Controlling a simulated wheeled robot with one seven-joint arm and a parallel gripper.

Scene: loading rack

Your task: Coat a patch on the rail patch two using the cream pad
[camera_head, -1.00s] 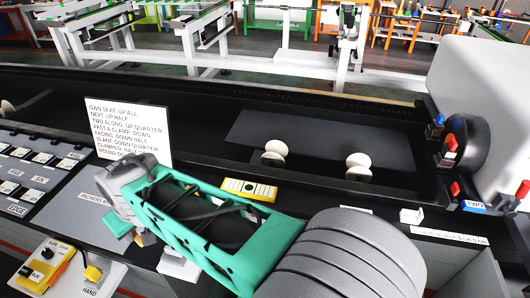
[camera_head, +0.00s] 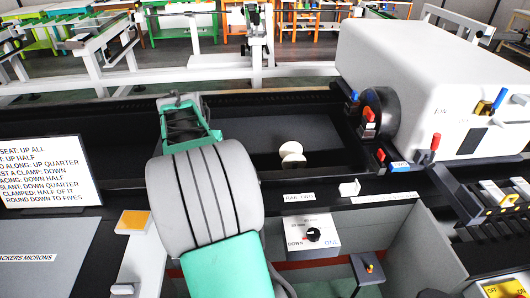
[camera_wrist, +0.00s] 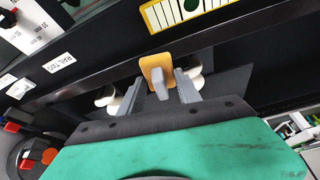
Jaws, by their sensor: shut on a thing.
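In the wrist view my gripper (camera_wrist: 158,92) has its two grey fingers on either side of a small orange-tan pad (camera_wrist: 157,66) with a grey grip, taken as the cream pad. In the head view my arm reaches forward over the dark rail bed; the fingers and held pad are hidden there. The "RAIL TWO" label (camera_head: 298,197) is on the front edge, and it also shows in the wrist view (camera_wrist: 63,62). A dark grey plate (camera_head: 262,130) lies behind it, partly hidden by my arm. Which part is patch two, and whether the pad touches it, I cannot tell.
Pale round discs (camera_head: 291,150) stand on the plate. A white housing (camera_head: 425,85) with a dark wheel stands at the right. An instruction card (camera_head: 45,172) stands at the left. An orange-topped block (camera_head: 133,221) and a dial box (camera_head: 312,233) are in front.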

